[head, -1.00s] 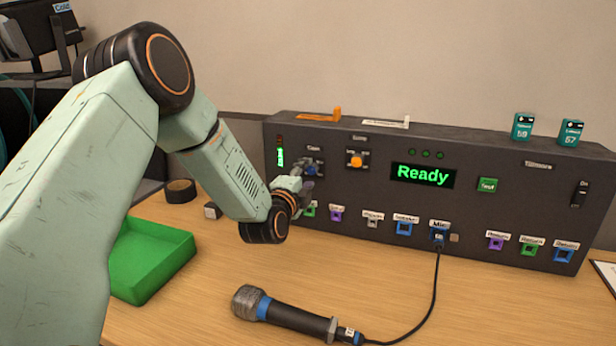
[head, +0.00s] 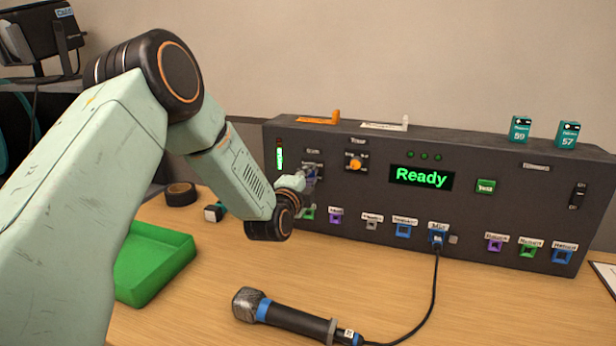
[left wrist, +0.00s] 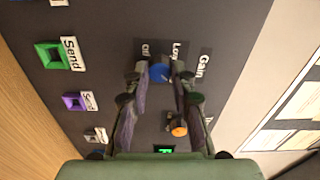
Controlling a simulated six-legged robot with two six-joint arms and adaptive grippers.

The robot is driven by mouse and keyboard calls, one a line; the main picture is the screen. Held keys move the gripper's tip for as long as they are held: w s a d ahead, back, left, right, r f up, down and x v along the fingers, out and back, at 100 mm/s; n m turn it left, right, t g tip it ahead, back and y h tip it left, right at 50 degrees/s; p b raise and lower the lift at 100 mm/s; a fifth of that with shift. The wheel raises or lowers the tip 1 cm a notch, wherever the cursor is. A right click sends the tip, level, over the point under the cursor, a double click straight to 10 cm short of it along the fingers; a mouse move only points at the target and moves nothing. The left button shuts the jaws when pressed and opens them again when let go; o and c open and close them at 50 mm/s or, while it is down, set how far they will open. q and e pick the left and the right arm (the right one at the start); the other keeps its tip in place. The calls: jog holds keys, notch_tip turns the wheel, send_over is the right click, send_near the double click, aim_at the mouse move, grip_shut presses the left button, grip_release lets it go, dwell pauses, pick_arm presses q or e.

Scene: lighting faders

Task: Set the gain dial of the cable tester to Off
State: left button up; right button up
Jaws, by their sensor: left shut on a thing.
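The cable tester (head: 470,210) is a long dark box at the back of the table, its display reading "Ready". Its gain dial is a blue knob (left wrist: 160,73) beside the "Gain" label in the left wrist view; in the head view my gripper mostly covers it. My left gripper (left wrist: 160,80) has its two fingers on either side of the blue knob and is shut on it. In the head view the left gripper (head: 308,178) reaches the panel's left part. Which marking the dial points to cannot be read. My right gripper is not in view.
An orange dial (head: 355,164) sits right of the gain dial. Coloured sockets line the panel's lower edge. A microphone (head: 290,318) lies in front, its cable plugged into the panel. A green tray (head: 150,262) and black tape roll (head: 180,194) lie at left. Batteries (head: 520,129) stand on top.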

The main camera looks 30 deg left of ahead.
pick_arm(q)
jog(key=shift+a+r, duration=0.1)
grip_shut()
jog(key=shift+n+b, duration=3.85)
jog(key=shift+n, duration=13.55)
jog(key=o, duration=1)
grip_release()
jog(key=shift+w, duration=0.1)
jog(key=shift+c, duration=0.2)
